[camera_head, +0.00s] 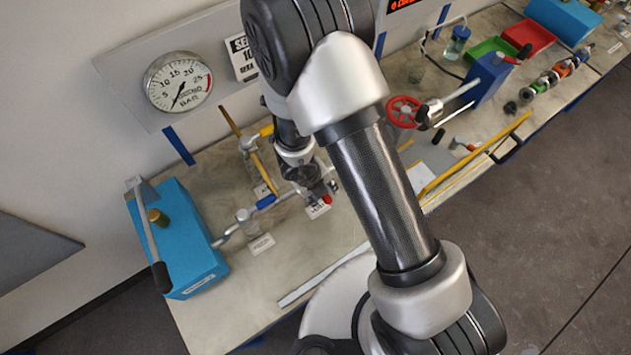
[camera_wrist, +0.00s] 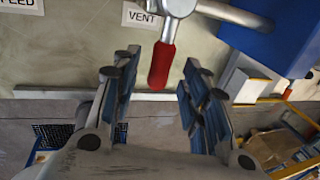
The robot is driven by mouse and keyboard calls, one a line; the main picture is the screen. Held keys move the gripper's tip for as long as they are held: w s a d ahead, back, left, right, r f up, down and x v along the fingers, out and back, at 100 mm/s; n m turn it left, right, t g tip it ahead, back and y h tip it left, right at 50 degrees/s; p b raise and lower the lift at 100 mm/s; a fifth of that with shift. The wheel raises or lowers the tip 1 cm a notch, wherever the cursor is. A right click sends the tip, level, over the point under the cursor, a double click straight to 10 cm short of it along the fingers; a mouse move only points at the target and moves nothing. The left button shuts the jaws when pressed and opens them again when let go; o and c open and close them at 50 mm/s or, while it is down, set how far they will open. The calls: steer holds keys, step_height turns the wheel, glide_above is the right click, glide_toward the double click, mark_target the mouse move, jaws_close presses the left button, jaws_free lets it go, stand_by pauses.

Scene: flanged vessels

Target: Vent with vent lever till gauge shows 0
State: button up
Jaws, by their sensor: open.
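The vent lever has a red grip (camera_wrist: 161,65) on a silver fitting and hangs downward in the wrist view. In the head view its red tip (camera_head: 327,199) shows just beside my gripper. My gripper (camera_wrist: 158,72) is open, with its two blue-padded fingers on either side of the red grip and visible gaps on both sides. In the head view my gripper (camera_head: 312,186) is partly hidden by my arm. The round pressure gauge (camera_head: 178,82) hangs on the wall board at left. Its needle points down and left, below the 5 mark; the exact reading is too small to tell.
A VENT label (camera_wrist: 142,17) lies by the lever. A blue pump box (camera_head: 180,240) with a long lever stands at left. A blue-handled valve (camera_head: 265,202) and yellow lever (camera_head: 263,175) are near my gripper. A red handwheel (camera_head: 403,112) is right of my arm.

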steer(key=v, duration=1)
steer(key=shift+r, duration=0.1)
steer(key=w+a+r+n+t+y+b, duration=0.3)
steer(key=w+r+n+t+y+b, duration=0.15)
steer(key=w+r+n+b, duration=0.35)
step_height(320, 180, up, 4)
steer(key=s+n+y+b, duration=0.2)
steer(key=n+y+b, duration=0.25)
steer(key=n, duration=0.35)
steer(key=s+d+f+n+h+b, duration=0.3)
steer(key=s+d+n+b, duration=0.2)
steer(key=s+d, duration=0.4)
steer(key=s+d+f+n+g+h+b, duration=0.1)
steer(key=s+d+f+n+h+b, duration=0.2)
steer(key=s+d+n+b, duration=0.2)
steer(key=s+d+n, duration=0.3)
steer(key=s+d, duration=0.1)
steer(key=shift+f+b, duration=0.3)
steer(key=shift+b, duration=0.05)
